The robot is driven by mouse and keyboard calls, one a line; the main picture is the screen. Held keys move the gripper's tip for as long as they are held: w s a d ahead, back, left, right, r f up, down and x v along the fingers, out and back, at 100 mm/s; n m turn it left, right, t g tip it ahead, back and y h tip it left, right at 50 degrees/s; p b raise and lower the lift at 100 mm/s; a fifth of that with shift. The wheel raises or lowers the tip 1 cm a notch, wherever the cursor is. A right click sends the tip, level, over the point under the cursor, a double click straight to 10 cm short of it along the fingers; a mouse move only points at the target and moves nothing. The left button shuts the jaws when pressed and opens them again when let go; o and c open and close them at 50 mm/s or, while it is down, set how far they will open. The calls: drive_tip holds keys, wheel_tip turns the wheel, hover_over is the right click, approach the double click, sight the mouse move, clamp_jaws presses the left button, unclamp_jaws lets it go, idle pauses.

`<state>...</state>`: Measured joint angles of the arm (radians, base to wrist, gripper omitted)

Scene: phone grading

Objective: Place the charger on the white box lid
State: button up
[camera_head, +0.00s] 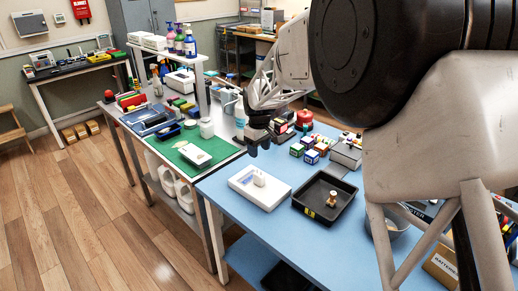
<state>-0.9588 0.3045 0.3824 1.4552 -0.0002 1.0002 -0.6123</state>
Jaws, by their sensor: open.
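The white box lid (247,194) lies flat on the blue table near its left front edge. A small white block that looks like the charger (259,179) stands upright on the lid, near its middle. My gripper (257,151) is above and behind the lid, apart from the charger, with its fingers pointing down. It is open, and I see nothing held in it. The fingertips are small and dark here.
A black tray (310,205) with a small brown-and-white item (332,199) stands right of the lid. Several coloured boxes (311,156) and a red container (305,119) stand behind. A green mat (172,155) with a white device (194,154) lies on the left table.

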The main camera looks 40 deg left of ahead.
idle(0.6)
drive_tip(key=w+d+r+m, duration=0.2)
drive_tip(key=d+r, duration=0.3)
drive_tip(key=d, duration=0.6)
drive_tip(key=w+d+r+m, duration=0.2)
drive_tip(key=d+r, duration=0.2)
drive_tip(key=d, duration=0.7)
drive_tip(key=w+d+r+m, duration=0.15)
drive_tip(key=d+r, duration=0.35)
drive_tip(key=d, duration=0.6)
drive_tip(key=s+d+r+m+t, duration=0.1)
drive_tip(key=s+d+r+m, duration=0.15)
drive_tip(key=d, duration=0.65)
drive_tip(key=s+d+r+m, duration=0.1)
drive_tip(key=s+d+m, duration=0.15)
drive_tip(key=d, duration=0.75)
drive_tip(key=s+d+f+m+t, duration=0.1)
drive_tip(key=s+d+f+m, duration=0.3)
drive_tip(key=s+d, duration=1.8)
drive_tip(key=shift+s+d+m+t, duration=0.3)
drive_tip(key=shift+s+m, duration=0.2)
drive_tip(key=shift+m, duration=1.35)
